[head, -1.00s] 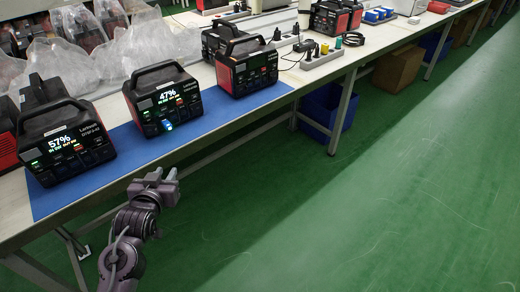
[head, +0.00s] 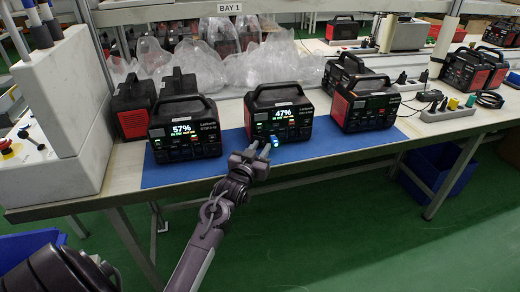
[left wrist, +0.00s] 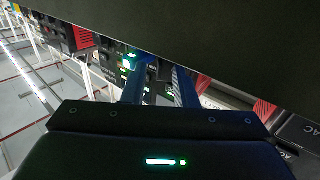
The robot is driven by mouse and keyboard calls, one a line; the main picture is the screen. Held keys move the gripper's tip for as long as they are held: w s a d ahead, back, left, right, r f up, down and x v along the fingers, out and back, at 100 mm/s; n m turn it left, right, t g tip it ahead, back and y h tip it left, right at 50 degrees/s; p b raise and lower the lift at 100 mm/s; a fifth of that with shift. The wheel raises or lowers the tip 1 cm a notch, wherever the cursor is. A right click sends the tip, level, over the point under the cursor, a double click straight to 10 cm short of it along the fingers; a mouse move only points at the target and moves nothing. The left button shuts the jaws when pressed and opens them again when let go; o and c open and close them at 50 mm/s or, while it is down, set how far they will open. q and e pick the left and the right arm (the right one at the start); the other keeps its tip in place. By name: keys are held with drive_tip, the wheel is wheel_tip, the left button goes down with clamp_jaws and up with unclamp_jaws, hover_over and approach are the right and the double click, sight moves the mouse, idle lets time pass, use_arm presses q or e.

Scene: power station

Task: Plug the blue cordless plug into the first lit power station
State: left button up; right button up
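Three black-and-red power stations stand in a row on a blue mat (head: 350,146). The left one (head: 186,143) is lit and reads 57%. The middle one (head: 279,120) is lit and reads 47%. The right one (head: 366,112) has a dark screen. A small blue glowing piece, seemingly the blue plug (head: 274,141), is at the lower front of the 47% station; whether it is seated in a socket cannot be told. My left gripper (head: 253,155) is open just in front of that station, with its two fingers (left wrist: 159,86) apart towards the blue and green glow in the left wrist view. My right gripper is not in view.
A pale box-like block (head: 60,125) stands at the table's left end. Clear plastic bags (head: 225,60) and more stations lie behind the row. A grey power strip (head: 447,113) with plugs is at the right. A blue bin (head: 440,170) is under the table.

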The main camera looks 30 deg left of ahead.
use_arm(q)
clamp_jaws()
drive_tip(key=shift+w+d+r+n+y, duration=0.15)
drive_tip(key=shift+w+n+y, duration=0.1)
drive_tip(key=shift+n+y, duration=0.25)
drive_tip(key=shift+w+d+n+g+y+p, duration=0.15)
drive_tip(key=shift+n+g+y+p, duration=0.2)
drive_tip(key=shift+y, duration=0.35)
drive_tip(key=n+y, duration=0.1)
drive_tip(key=w+n+g+y, duration=0.1)
drive_tip(key=y, duration=0.1)
drive_tip(key=shift+g, duration=0.25)
drive_tip(key=shift+n+y, duration=0.25)
drive_tip(key=shift+y, duration=0.05)
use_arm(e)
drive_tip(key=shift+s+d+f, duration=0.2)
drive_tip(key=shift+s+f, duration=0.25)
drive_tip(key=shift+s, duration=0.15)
